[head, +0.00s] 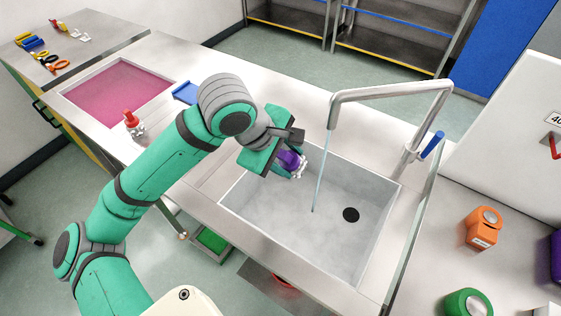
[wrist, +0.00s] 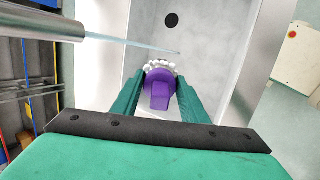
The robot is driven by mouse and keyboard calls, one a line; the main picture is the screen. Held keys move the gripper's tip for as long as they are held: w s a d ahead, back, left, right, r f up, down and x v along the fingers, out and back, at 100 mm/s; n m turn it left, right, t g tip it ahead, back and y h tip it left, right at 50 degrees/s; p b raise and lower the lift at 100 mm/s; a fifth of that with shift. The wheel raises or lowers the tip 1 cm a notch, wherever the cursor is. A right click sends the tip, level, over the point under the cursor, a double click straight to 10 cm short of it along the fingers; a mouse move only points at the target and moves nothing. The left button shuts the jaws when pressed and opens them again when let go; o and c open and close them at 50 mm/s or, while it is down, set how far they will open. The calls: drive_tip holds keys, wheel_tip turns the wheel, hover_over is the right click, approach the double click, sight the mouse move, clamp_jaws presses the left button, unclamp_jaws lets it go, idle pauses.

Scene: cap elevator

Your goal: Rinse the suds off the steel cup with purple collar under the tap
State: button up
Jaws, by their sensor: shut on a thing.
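My gripper (head: 279,158) is shut on the steel cup with purple collar (head: 290,160). It holds the cup over the left part of the sink, left of the water stream (head: 321,170). In the wrist view the purple collar (wrist: 159,90) sits between my two green fingers, with white suds (wrist: 160,66) at its far end. The cup's steel is mostly hidden by collar, suds and fingers. The tap (head: 395,92) is running, and its stream falls into the sink (head: 252,208) apart from the cup.
A dark drain (head: 350,214) lies in the sink floor. A basin of pink liquid (head: 118,92) and a red-topped item (head: 132,121) are on the left. Orange (head: 482,228) and green (head: 467,303) containers stand on the right counter. The tap's blue lever (head: 432,145) is at the sink's right.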

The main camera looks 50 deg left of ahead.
drive_tip(key=w+f, duration=0.1)
drive_tip(key=w, duration=0.6)
drive_tip(key=shift+d+f, duration=0.2)
drive_tip(key=shift+d, duration=0.2)
drive_tip(key=shift+w+d, duration=0.1)
drive_tip(key=shift+d, duration=0.1)
idle(0.4)
drive_tip(key=shift+d, duration=0.45)
drive_tip(key=shift+s+a, duration=0.25)
drive_tip(key=shift+s, duration=1.8)
drive_tip(key=shift+s+a, duration=0.2)
drive_tip(key=shift+s, duration=1.8)
drive_tip(key=s+r, duration=0.4)
drive_tip(key=s, duration=0.1)
drive_tip(key=shift+a, duration=0.3)
